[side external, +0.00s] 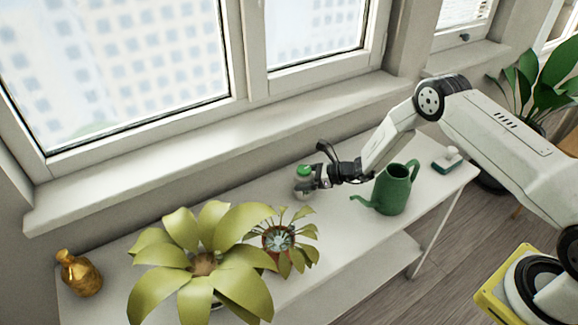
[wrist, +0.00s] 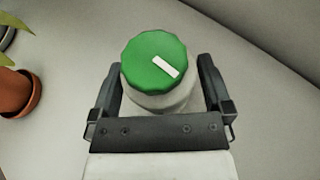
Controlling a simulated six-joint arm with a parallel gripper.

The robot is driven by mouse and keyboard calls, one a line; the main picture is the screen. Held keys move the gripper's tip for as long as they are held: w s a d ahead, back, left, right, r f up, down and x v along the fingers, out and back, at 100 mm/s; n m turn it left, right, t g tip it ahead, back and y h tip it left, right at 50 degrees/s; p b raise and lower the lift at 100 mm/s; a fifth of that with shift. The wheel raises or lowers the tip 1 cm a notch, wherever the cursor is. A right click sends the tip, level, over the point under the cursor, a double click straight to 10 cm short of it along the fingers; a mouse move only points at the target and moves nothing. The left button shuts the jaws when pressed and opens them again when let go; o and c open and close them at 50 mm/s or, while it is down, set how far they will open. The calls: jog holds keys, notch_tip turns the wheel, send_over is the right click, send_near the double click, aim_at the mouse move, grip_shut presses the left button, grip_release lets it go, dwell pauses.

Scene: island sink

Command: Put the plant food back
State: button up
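The plant food looks to be a small whitish bottle (side external: 304,188) with a green cap, near the window side of the white table. In the wrist view its green cap (wrist: 150,58) has a white mark and faces the camera. My gripper (side external: 313,178) reaches it from the right. In the wrist view my gripper (wrist: 160,90) has one dark finger on each side of the bottle, close to its body. I cannot tell whether the fingers press on it. The bottle's underside is hidden, so I cannot tell whether it touches the table.
A green watering can (side external: 393,190) stands right of the bottle, under my arm. A small potted plant (side external: 278,240) and a large yellow-green plant (side external: 205,255) stand in front and left. A gold bottle (side external: 80,275) is far left. A dark green item with a white top (side external: 447,160) lies far right.

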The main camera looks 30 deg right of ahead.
jog(key=shift+r, duration=0.15)
jog(key=shift+v, duration=0.8)
notch_tip(320, 180, up, 8)
jog(key=shift+s+d+f, duration=0.2)
jog(key=shift+s+d, duration=0.25)
dwell(0.3)
